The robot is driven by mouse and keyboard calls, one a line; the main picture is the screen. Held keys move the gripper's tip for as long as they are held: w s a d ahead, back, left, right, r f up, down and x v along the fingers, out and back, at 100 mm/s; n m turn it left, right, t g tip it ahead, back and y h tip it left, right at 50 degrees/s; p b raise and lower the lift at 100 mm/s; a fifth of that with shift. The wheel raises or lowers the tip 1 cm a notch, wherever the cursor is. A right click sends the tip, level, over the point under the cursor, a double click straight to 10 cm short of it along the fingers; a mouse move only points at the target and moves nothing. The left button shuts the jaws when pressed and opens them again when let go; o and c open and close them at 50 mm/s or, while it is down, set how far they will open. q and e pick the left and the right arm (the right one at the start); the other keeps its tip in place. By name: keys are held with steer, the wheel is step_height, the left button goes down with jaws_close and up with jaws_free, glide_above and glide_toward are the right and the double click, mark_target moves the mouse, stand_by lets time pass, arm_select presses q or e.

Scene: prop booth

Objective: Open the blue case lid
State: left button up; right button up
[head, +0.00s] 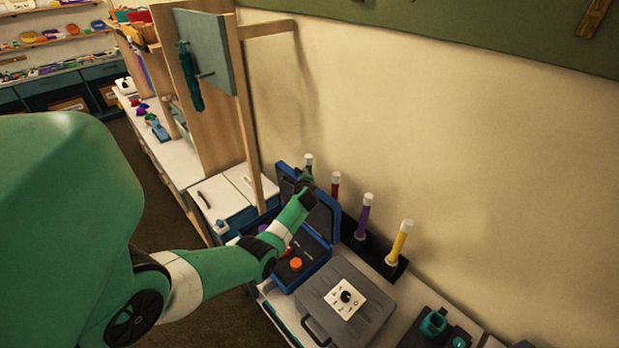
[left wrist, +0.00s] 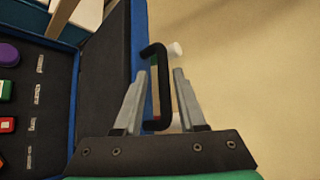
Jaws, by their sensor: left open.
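The blue case (head: 312,270) stands on the bench against the wall. Its lid (head: 323,218) is raised and stands steeply up at the back. In the left wrist view the lid (left wrist: 112,62) shows a dark lining and a blue edge, with a black handle (left wrist: 158,60) on it. My left gripper (left wrist: 160,75) is open at the lid's edge, with the handle between its two fingers and not clamped. In the head view my left gripper (head: 303,184) is small and partly lost against the dark lid. My right gripper is out of view.
The case holds an orange piece (head: 296,264), a purple piece (left wrist: 8,54) and others in dark foam. A grey case (head: 330,290) lies beside it at the front right. Upright coloured tubes (head: 400,240) stand along the wall. A wooden post (head: 244,110) rises to the left.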

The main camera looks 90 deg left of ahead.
arm_select(q)
steer(key=shift+d, duration=0.3)
steer(key=p+v, duration=0.3)
steer(key=v, duration=0.8)
steer(key=shift+p, duration=0.35)
steer(key=shift+r, duration=0.1)
